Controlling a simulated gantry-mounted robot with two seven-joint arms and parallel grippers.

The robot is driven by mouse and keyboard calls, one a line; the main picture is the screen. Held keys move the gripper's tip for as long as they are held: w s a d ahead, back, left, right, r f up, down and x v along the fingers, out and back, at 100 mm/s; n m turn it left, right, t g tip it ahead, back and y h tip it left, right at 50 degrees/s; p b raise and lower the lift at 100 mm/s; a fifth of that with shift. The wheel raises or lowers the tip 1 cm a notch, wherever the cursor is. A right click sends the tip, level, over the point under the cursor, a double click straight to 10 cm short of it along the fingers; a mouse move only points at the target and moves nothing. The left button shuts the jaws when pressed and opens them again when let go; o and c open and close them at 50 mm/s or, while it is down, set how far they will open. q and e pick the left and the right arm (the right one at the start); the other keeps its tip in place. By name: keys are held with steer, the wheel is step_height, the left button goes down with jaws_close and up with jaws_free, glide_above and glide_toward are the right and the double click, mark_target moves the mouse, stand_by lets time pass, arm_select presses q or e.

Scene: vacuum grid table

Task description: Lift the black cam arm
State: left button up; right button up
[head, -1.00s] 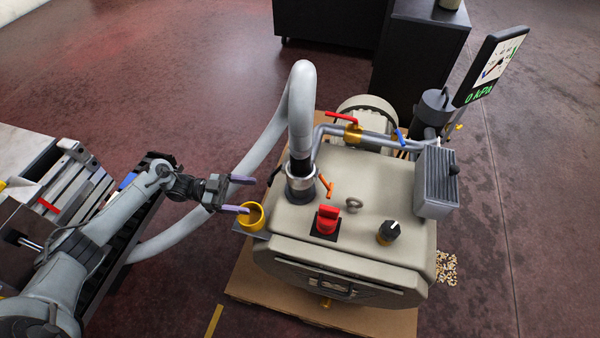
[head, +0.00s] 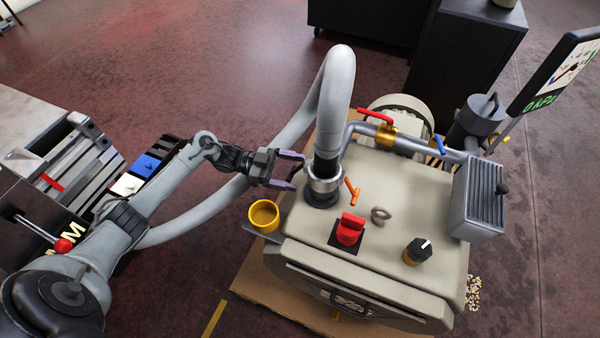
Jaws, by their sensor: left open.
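The hose coupling (head: 324,184) is a silver collar at the end of the grey hose, upright on the beige pump housing. The black cam arm (head: 297,174) is a small dark lever on the coupling's left side, partly hidden at my left gripper. My left gripper (head: 299,171) is open, its two purple-grey fingers pointing right at the coupling. The fingertips lie on either side of the cam arm in the picture; I cannot tell whether they touch it. An orange cam arm (head: 352,190) is on the coupling's right side. My right gripper is not in view.
The grey hose (head: 338,95) arches above the coupling. A yellow cup (head: 264,215) sits just below my left gripper. A red switch (head: 349,230), a metal ring (head: 380,215) and a black knob (head: 417,250) stand on the housing. A gauge screen (head: 560,75) shows 0 kPa.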

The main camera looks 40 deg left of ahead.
arm_select(q)
steer(key=shift+x, duration=1.35)
steer(key=shift+s, duration=0.1)
steer(key=c, duration=1.4)
